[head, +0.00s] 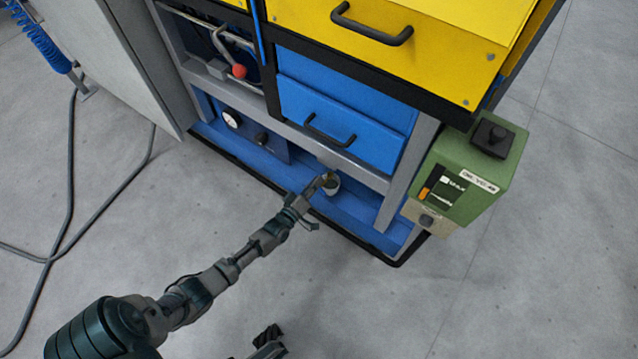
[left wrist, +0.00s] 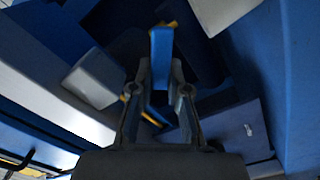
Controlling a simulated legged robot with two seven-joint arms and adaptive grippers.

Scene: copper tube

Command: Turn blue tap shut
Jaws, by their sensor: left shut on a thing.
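The blue tap handle (left wrist: 161,45) stands upright in the middle of the left wrist view, between the fingers of my left gripper (left wrist: 160,82). The gripper is shut on it. In the head view my left arm reaches from the lower left to the foot of the cart, and my left gripper (head: 326,181) is low in front of the blue bottom shelf. The blue handle cannot be made out there. A dark part at the bottom edge of the head view looks like the tip of my right gripper (head: 268,345); its jaws cannot be read.
The cart has a blue drawer (head: 345,125) above the gripper and a yellow drawer (head: 400,45) higher up. A green box (head: 465,170) hangs at the right corner. Cables (head: 70,190) lie on the left floor; the front floor is clear.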

